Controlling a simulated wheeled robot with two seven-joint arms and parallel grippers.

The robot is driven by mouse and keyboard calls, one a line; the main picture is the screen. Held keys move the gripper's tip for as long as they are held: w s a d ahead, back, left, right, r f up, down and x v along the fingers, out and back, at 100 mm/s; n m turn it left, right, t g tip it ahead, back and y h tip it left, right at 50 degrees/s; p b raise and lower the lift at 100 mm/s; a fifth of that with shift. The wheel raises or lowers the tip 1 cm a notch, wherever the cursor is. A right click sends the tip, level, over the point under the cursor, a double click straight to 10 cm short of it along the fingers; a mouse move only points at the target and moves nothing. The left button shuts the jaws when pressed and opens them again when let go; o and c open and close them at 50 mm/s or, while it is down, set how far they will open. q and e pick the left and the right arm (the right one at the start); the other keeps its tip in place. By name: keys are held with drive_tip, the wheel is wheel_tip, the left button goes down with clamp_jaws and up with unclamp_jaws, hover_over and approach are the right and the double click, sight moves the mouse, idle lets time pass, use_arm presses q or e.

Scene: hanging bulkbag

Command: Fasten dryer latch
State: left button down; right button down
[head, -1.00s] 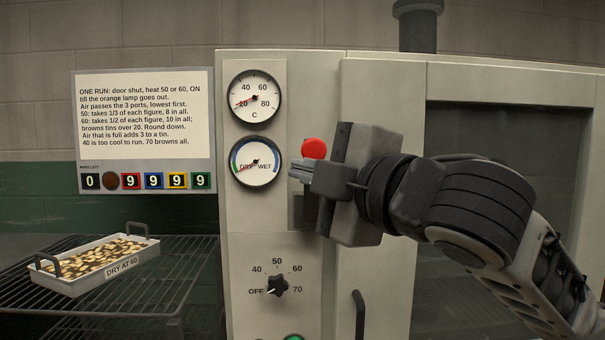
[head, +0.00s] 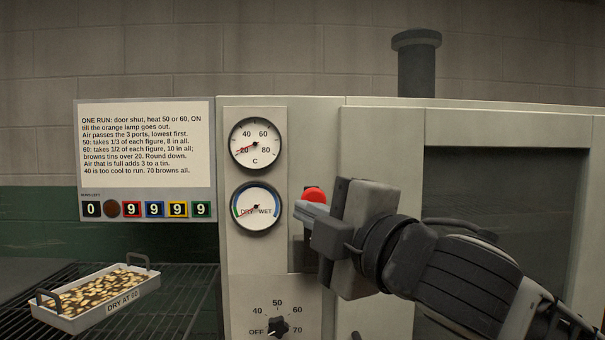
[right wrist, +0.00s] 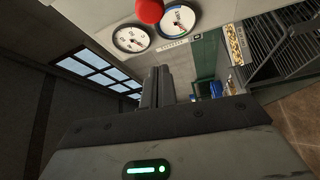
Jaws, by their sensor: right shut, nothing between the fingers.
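The dryer (head: 260,110) fills the right half of the head view. Its door (head: 385,135) has a dark window and appears closed against the frame. The latch's red knob (head: 314,193) sits at the seam between control panel and door; it also shows in the right wrist view (right wrist: 149,11). My right gripper (head: 304,212) is shut and empty, pointing left just below and in front of the knob, hiding its lower part. Its closed fingers show in the right wrist view (right wrist: 157,86). Whether they touch the knob or latch is unclear. My left gripper is out of view.
Two dials (head: 255,143) and a heat knob (head: 278,327) set to OFF are on the panel. A notice (head: 146,150) hangs at left. A tin (head: 97,298) of pieces marked DRY AT 60 stands on a wire rack (head: 190,300).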

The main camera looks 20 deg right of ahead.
use_arm(q)
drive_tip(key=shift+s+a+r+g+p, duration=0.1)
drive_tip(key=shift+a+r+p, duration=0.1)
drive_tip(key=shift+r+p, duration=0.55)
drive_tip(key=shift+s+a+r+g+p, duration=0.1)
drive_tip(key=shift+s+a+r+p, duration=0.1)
drive_tip(key=shift+p, duration=1)
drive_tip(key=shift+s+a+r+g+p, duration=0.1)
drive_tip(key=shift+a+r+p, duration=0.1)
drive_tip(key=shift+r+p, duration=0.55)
use_arm(e)
drive_tip(key=w+d, duration=0.1)
drive_tip(key=w, duration=0.6)
drive_tip(key=shift+w+d, duration=0.15)
drive_tip(key=shift+d, duration=0.05)
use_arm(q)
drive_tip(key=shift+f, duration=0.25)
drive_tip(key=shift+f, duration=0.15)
